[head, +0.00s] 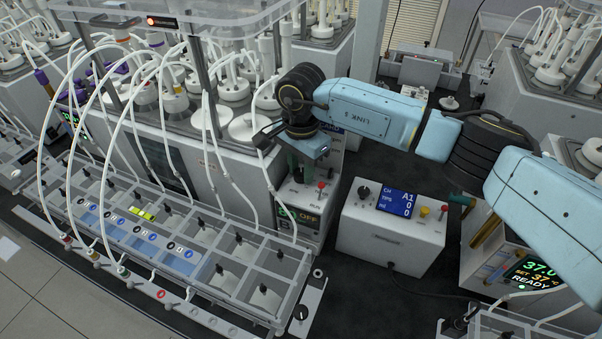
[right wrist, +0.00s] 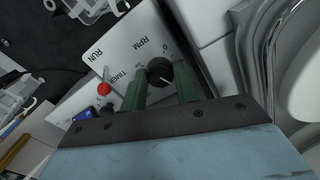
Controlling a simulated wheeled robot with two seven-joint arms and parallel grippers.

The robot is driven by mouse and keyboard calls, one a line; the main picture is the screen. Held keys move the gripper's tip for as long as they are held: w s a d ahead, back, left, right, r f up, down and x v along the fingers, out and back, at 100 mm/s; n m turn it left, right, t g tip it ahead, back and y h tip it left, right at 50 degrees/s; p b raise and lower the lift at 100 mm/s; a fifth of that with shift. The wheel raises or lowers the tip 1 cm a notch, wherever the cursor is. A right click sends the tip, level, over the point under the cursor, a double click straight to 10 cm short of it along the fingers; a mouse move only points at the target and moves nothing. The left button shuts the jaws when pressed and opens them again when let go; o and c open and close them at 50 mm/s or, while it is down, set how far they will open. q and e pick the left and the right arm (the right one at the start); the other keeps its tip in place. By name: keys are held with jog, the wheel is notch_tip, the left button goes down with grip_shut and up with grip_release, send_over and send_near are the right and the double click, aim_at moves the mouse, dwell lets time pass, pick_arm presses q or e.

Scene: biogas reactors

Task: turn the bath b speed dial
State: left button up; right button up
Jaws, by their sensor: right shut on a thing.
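The speed dial (right wrist: 159,73) is a small black round knob with a light pointer line, on a white panel marked RPM, TIMER and RUN in the right wrist view. My right gripper (right wrist: 161,80) has its green fingers on both sides of the knob, shut on it. In the head view my right gripper (head: 299,174) points down onto the control box (head: 309,222) at the bath's right end, hiding the dial. The box's green display reads OFF. I cannot read a bath letter there. My left gripper is not in view.
A red-tipped toggle (head: 321,186) stands close to the right of my gripper; it also shows in the right wrist view (right wrist: 104,89). White tubes and jars crowd the left. A white box with a blue screen (head: 397,203) stands right, with dark bench between.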

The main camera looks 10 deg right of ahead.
aim_at(301, 172)
jog(key=n+b, duration=0.5)
jog(key=b, duration=0.1)
jog(key=shift+f+n, duration=0.15)
jog(key=shift+n, duration=0.15)
jog(key=shift+n+b, duration=1.1)
jog(key=shift+b, duration=0.05)
jog(key=shift+r+n+b, duration=0.2)
jog(key=shift+n+b, duration=0.45)
jog(key=shift+n, duration=0.35)
jog(key=o, duration=1)
notch_tip(301, 172, up, 14)
jog(key=shift+f, duration=0.25)
